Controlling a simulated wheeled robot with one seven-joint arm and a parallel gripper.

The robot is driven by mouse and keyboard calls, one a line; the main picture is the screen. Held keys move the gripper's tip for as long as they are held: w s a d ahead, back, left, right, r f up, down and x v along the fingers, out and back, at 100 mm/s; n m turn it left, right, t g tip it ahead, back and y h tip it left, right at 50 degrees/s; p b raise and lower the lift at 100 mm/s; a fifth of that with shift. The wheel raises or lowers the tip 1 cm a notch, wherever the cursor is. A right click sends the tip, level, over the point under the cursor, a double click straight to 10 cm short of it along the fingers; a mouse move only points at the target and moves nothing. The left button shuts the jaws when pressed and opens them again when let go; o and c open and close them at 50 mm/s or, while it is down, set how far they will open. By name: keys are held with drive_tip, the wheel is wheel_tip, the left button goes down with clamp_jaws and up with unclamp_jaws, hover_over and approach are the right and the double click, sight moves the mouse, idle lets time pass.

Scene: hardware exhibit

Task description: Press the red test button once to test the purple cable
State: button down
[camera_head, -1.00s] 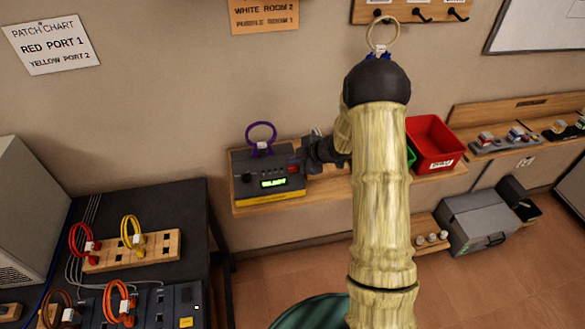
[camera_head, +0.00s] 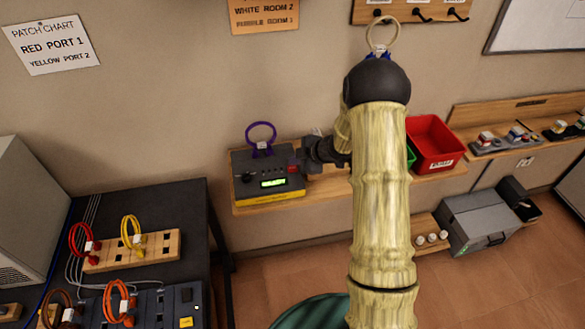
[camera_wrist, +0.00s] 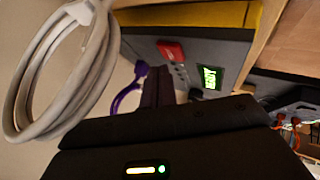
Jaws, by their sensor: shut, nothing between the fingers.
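The dark grey cable tester (camera_head: 268,186) has a yellow front edge and stands on the wooden shelf. The red test button (camera_head: 293,169) is at its right side; it shows as a red block in the wrist view (camera_wrist: 171,51). The purple cable (camera_head: 261,133) loops up from the tester's back and partly shows in the wrist view (camera_wrist: 125,97). My gripper (camera_head: 305,160) is shut and empty, just right of the red button. I cannot tell whether it touches the button.
A red bin (camera_head: 436,146) stands to the right on the shelf, with a green bin partly hidden behind my arm. A pale coiled cable (camera_wrist: 60,85) is close in the wrist view. The black table (camera_head: 190,205) with coloured cables is at lower left.

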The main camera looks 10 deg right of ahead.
sight(296, 169)
drive_tip(key=shift+f, duration=0.15)
drive_tip(key=shift+f, duration=0.25)
drive_tip(key=shift+f+b, duration=0.45)
idle(0.9)
drive_tip(key=shift+r, duration=0.1)
drive_tip(key=shift+r+p, duration=0.8)
drive_tip(key=shift+p, duration=0.15)
drive_tip(key=shift+r, duration=0.1)
wheel_tip(296, 169, up, 5)
drive_tip(key=p, duration=0.5)
